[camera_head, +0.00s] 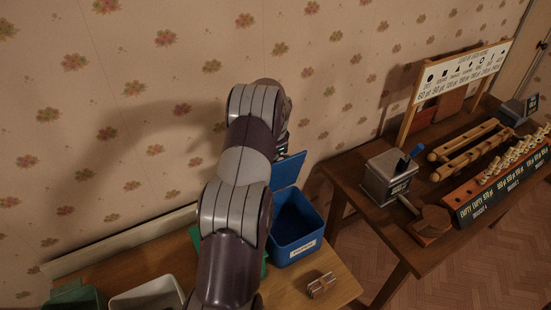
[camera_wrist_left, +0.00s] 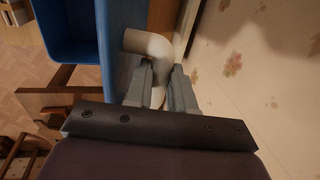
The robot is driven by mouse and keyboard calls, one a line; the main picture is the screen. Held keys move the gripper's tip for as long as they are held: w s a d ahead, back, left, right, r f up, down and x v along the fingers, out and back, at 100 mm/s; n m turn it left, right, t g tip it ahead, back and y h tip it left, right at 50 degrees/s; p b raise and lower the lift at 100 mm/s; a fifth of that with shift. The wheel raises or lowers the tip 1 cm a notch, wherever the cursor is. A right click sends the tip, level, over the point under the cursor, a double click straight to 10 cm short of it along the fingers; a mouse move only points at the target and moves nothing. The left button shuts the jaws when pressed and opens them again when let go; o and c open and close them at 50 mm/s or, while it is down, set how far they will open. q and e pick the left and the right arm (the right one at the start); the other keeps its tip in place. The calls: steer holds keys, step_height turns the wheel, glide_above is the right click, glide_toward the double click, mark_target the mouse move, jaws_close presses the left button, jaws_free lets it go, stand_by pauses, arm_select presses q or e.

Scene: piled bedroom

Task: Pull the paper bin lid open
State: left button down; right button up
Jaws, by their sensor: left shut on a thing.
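The blue bin (camera_head: 297,247) stands on the wooden bench with a white label on its front. Its blue lid (camera_head: 288,170) is raised at the back, near the wall, and the bin's inside shows. The wrist view shows the bin (camera_wrist_left: 68,40) at upper left and the lid's blue panel (camera_wrist_left: 120,55) beside it. My left gripper (camera_wrist_left: 162,78) is shut on a pale curved handle (camera_wrist_left: 148,43) by the lid. In the head view my arm hides most of this gripper. My right gripper is not in view.
A small bundle (camera_head: 321,285) lies on the bench (camera_head: 343,289) in front of the bin. A white bin (camera_head: 148,294) and a green bin (camera_head: 75,296) stand at left. The patterned wall is close behind. A second table (camera_head: 345,172) with a grey metal box (camera_head: 388,177) stands at right.

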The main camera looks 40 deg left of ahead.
arm_select(q)
steer(key=shift+s+a+f, duration=0.1)
steer(key=shift+f, duration=0.25)
steer(key=c, duration=1)
jaws_free()
steer(key=shift+o, duration=0.2)
steer(key=shift+w+a, duration=0.25)
steer(key=shift+w, duration=0.05)
steer(key=b+v, duration=0.3)
steer(key=v, duration=0.3)
steer(key=shift+d+r, duration=0.1)
steer(key=shift+r, duration=0.2)
steer(key=a+p+v, duration=0.1)
steer(key=p+v, duration=0.2)
steer(key=v, duration=0.3)
steer(key=shift+d+p, duration=0.3)
steer(key=shift+d, duration=0.1)
steer(key=shift+w, duration=0.1)
